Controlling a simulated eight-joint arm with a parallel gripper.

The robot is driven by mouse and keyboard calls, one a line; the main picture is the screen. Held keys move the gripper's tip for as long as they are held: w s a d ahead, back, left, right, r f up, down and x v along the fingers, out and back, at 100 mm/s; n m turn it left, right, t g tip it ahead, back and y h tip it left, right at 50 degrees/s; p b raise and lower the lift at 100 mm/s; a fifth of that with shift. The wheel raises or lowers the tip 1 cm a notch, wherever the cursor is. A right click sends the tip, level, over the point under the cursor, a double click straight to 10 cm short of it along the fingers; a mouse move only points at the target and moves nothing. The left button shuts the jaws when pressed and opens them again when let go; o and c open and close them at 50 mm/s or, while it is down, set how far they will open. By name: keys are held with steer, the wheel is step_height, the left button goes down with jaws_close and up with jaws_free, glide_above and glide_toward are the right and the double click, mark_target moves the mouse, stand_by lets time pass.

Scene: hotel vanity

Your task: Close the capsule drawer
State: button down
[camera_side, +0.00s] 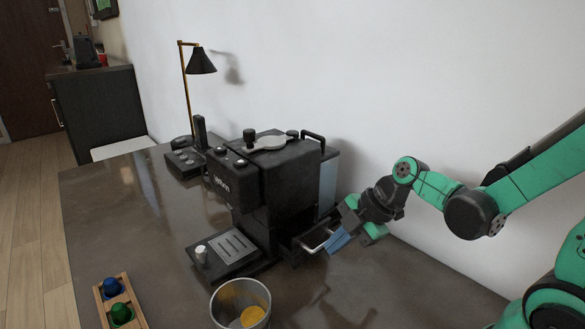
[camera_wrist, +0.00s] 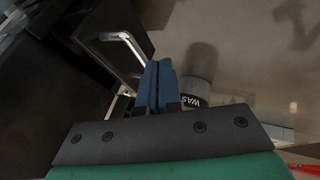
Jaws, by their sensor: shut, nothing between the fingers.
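The black coffee machine (camera_side: 265,185) stands on the counter. The capsule drawer (camera_side: 298,256) sticks out low at its right side, so it stands at least partly open. Its silver bar handle (camera_side: 317,242) faces my gripper; the handle also shows in the wrist view (camera_wrist: 126,42). My gripper (camera_side: 338,241) is shut and empty, with its blue fingers pointing down beside the handle. In the wrist view the blue fingertips (camera_wrist: 157,82) are together, just right of the handle. I cannot tell whether they touch it. The drawer's inside is mostly hidden.
A grey bin (camera_side: 241,303) with an orange capsule stands in front; its lettering shows in the wrist view (camera_wrist: 197,101). A wooden tray (camera_side: 127,299) holds a blue and a green capsule. A black lamp (camera_side: 200,62) stands behind. The counter right of the bin is clear.

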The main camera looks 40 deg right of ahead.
steer(key=shift+w, duration=2.7)
steer(key=s+r, duration=0.2)
steer(key=s, duration=0.3)
steer(key=m+t+h, duration=0.2)
steer(key=m+h, duration=0.2)
steer(key=m, duration=1.3)
glide_toward(313, 228)
steer(key=shift+s+a+f, duration=0.1)
steer(key=shift+s+f, duration=0.1)
steer(key=shift+s, duration=0.3)
steer(key=shift+s+a+f, duration=0.1)
steer(key=shift+s+f, duration=0.15)
steer(key=shift+s, duration=0.2)
